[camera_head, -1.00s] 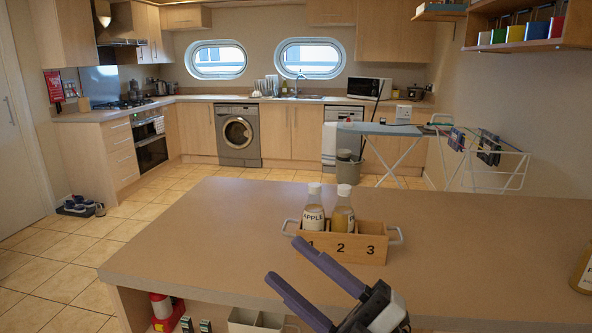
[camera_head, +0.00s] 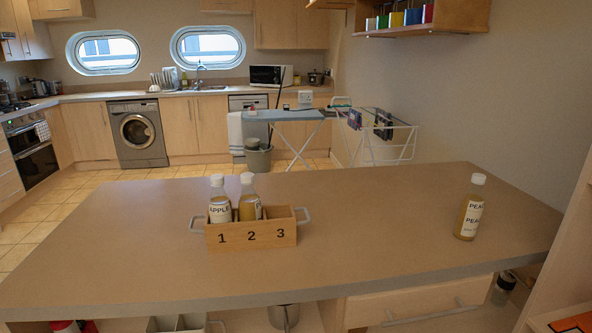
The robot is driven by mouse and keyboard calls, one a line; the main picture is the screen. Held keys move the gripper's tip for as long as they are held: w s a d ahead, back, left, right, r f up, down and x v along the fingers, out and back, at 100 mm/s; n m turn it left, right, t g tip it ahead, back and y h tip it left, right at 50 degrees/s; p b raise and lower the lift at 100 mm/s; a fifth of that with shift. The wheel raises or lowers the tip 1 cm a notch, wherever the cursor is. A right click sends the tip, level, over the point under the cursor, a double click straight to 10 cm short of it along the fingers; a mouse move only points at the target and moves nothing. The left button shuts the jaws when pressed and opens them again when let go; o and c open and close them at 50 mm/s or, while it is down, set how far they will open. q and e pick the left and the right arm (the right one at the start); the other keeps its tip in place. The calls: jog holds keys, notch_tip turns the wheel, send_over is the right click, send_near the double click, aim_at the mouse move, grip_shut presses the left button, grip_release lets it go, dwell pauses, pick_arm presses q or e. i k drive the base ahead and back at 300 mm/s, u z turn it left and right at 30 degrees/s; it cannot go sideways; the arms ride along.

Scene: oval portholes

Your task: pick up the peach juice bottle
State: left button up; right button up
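The peach juice bottle (camera_head: 469,208) stands upright on the right part of the brown counter (camera_head: 370,225). It has a white cap, yellowish juice and a white label whose visible letters read like "PEAC". Nothing touches it. An apple bottle (camera_head: 220,205) is in compartment 1. A similar bottle (camera_head: 249,203) is in compartment 2, its label mostly hidden. Compartment 3 looks empty. Neither of my grippers is in view.
The counter between the crate and the peach bottle is clear. A drawer with a handle (camera_head: 432,312) is under the counter's front edge. A wooden unit (camera_head: 565,260) stands close at the right. An ironing board (camera_head: 285,115) and drying rack (camera_head: 380,135) stand behind the counter.

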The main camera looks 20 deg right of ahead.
aim_at(471, 208)
jog(key=z, duration=3.25)
jog(key=k, duration=0.15)
jog(key=u, duration=1.45)
